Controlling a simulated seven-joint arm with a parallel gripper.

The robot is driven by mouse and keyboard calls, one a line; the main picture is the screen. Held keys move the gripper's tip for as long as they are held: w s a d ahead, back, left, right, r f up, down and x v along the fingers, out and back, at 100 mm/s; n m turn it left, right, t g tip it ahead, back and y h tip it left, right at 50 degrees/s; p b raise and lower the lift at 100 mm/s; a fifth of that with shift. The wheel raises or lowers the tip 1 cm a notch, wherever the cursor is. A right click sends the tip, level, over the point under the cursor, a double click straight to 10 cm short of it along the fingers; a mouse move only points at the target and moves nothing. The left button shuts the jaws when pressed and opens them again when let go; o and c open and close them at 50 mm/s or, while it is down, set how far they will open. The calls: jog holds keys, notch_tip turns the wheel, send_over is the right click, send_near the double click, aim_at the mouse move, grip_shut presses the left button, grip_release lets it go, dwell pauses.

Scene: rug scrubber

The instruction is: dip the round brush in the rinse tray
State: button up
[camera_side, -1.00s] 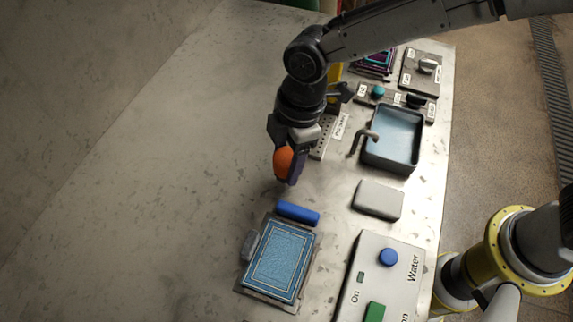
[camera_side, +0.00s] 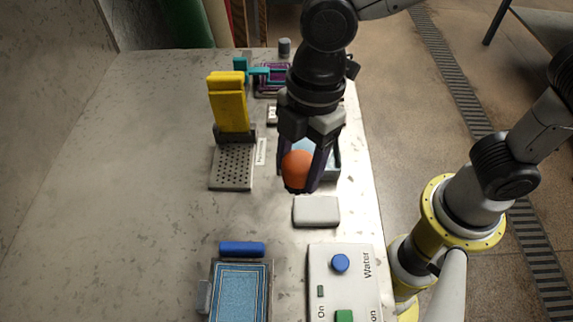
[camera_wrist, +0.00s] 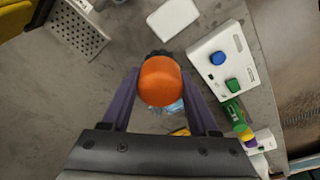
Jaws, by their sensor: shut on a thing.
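My gripper (camera_side: 300,184) is shut on the round brush (camera_side: 296,168), which has an orange rounded body. In the wrist view the brush (camera_wrist: 160,82) sits between the two purple fingers, with a dark edge showing at its far end. The rinse tray (camera_side: 336,162), a blue-grey basin, lies behind my gripper in the side view and is mostly hidden by it. The brush appears in front of the tray in that view; its height above the table is hard to tell.
A pale block (camera_side: 316,211) lies nearer the camera, then a control panel (camera_side: 328,285) with blue and green buttons. A blue roll (camera_side: 242,248) and blue rug (camera_side: 240,293) lie left of it. A yellow upright (camera_side: 229,105) stands over a perforated plate (camera_side: 232,166).

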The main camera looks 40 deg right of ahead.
jog(key=o, duration=0.7)
jog(key=c, duration=0.5)
jog(key=shift+w+a, duration=0.1)
jog(key=shift+w, duration=0.05)
jog(key=w+d+f+m, duration=0.3)
jog(key=w+d, duration=0.1)
jog(key=d, duration=0.3)
jog(key=w+d+f+m, duration=0.25)
jog(key=w+d, duration=0.25)
jog(key=d, duration=0.3)
jog(key=shift+m+t, duration=0.25)
jog(key=shift+t, duration=0.25)
jog(key=shift+s+a+f, duration=0.1)
jog(key=shift+s+f, duration=0.05)
jog(key=shift+f, duration=1.3)
jog(key=shift+s+a+f, duration=0.1)
jog(key=shift+f, duration=1.35)
